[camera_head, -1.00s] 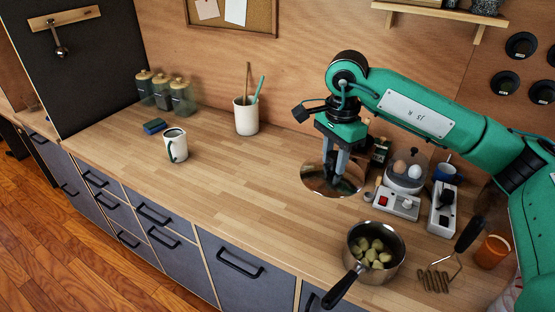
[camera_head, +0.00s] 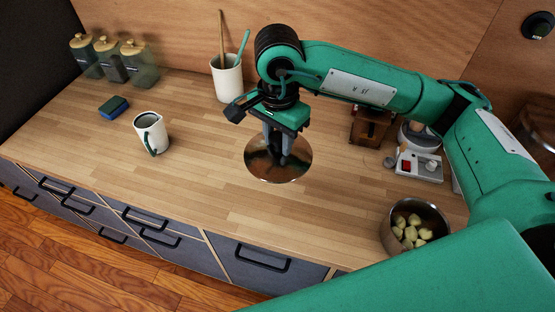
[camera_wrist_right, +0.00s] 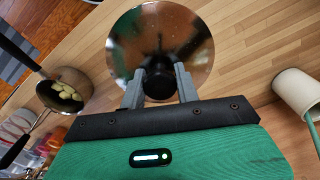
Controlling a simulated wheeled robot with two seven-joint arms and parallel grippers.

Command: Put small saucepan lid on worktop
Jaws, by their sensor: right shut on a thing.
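The small saucepan lid (camera_head: 262,172) is a shiny round metal disc, seen in the head view over the middle of the wooden worktop (camera_head: 200,200). My right gripper (camera_head: 279,158) points down and is shut on the lid's dark knob. In the right wrist view the lid (camera_wrist_right: 190,35) lies flat beyond the fingers, and the black knob (camera_wrist_right: 158,84) is between the fingertips of the gripper (camera_wrist_right: 159,88). I cannot tell whether the lid touches the worktop or hangs just above it. My left gripper is not in view.
A saucepan of potato pieces (camera_head: 388,232) stands at the right front. A white mug (camera_head: 150,130) and a sponge (camera_head: 113,107) stand left, a utensil pot (camera_head: 226,80) behind, jars (camera_head: 138,64) at the back left. An egg cooker (camera_head: 418,165) is at the right. The worktop's left-centre is clear.

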